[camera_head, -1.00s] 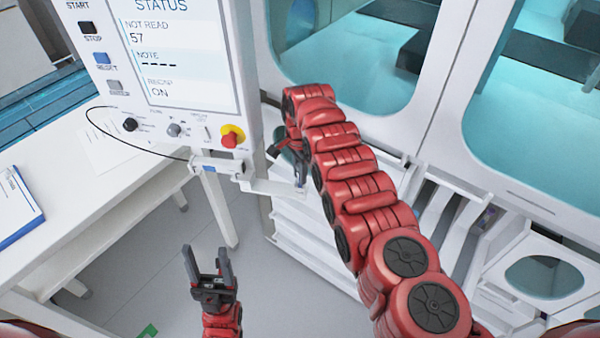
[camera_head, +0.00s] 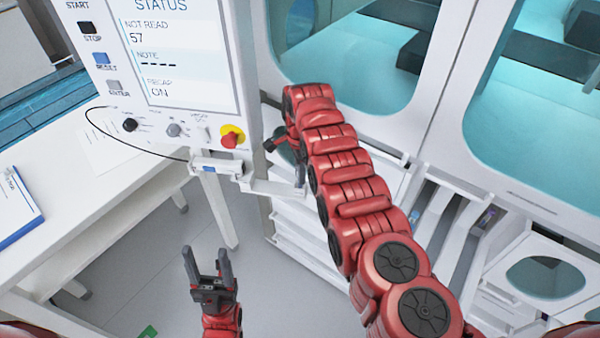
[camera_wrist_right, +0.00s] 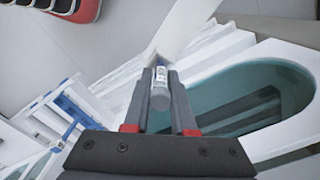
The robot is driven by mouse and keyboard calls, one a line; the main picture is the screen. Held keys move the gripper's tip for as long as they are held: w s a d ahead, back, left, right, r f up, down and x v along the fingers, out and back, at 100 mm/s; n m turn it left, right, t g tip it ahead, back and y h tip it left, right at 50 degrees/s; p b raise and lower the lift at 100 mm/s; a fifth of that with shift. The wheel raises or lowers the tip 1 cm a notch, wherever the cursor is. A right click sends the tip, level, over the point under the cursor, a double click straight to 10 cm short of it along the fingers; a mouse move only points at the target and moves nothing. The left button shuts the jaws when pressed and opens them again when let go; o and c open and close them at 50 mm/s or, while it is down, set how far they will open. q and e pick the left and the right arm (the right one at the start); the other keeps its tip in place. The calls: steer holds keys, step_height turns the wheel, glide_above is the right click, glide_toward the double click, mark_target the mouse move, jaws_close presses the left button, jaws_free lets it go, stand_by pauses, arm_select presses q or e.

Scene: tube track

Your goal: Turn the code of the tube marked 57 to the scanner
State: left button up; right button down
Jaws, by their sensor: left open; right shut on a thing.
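In the right wrist view a small tube (camera_wrist_right: 160,92) with a grey end and a white printed label sits between the fingers of my right gripper (camera_wrist_right: 158,100), which is shut on it. I cannot read a number on the tube there. In the head view the right gripper is mostly hidden by my own arm, beside the scanner bracket (camera_head: 272,187) under the status panel. The panel screen (camera_head: 168,50) reads "NOT READ 57" and "RECAP ON". My left gripper (camera_head: 207,270) is open and empty, low over the floor.
A white table (camera_head: 95,190) with a clipboard (camera_head: 15,205) stands at the left. A red and yellow stop knob (camera_head: 231,137) is on the panel near my right arm. White cabinets with teal windows (camera_head: 350,55) stand behind. Open floor lies around the left gripper.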

steer(key=shift+m+b, duration=0.4)
steer(key=shift+m, duration=0.2)
steer(key=shift+f, duration=0.2)
steer(key=c, duration=0.7)
jaws_free()
steer(key=shift+o, duration=0.2)
